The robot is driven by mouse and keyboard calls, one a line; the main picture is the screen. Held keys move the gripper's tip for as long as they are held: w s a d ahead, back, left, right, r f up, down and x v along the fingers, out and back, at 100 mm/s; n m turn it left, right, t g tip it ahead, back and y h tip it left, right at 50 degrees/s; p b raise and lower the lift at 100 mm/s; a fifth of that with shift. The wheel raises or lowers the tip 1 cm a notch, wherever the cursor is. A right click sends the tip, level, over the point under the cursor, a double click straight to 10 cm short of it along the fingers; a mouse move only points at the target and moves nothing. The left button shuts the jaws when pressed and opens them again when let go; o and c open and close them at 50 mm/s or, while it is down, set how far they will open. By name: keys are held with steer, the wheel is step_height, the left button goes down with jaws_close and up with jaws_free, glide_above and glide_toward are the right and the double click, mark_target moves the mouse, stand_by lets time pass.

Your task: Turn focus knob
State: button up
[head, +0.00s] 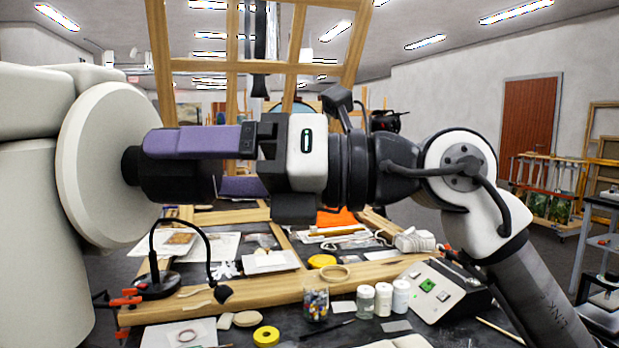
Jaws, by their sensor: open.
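The focus knob (180,183) is a dark stepped cylinder. It sticks out to the right from a large white disc (105,165) on a bulky white body at the left. My gripper (182,166) comes in level from the right, with its two purple fingers apart. One finger runs along the upper near side of the knob. The other shows lower down and its tip is hidden behind the knob. The knob lies between the fingers; whether either touches it I cannot tell.
Below is a cluttered bench with a wooden frame (260,293), small jars (382,300), a bead jar (316,305), yellow tape (266,337) and a grey box with a green button (435,290). A black gooseneck lamp (155,284) stands below the knob. A wooden easel (300,68) rises behind.

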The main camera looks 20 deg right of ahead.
steer(key=b+v, duration=0.1)
steer(key=v, duration=0.9)
steer(key=shift+b, duration=0.4)
stand_by(0.9)
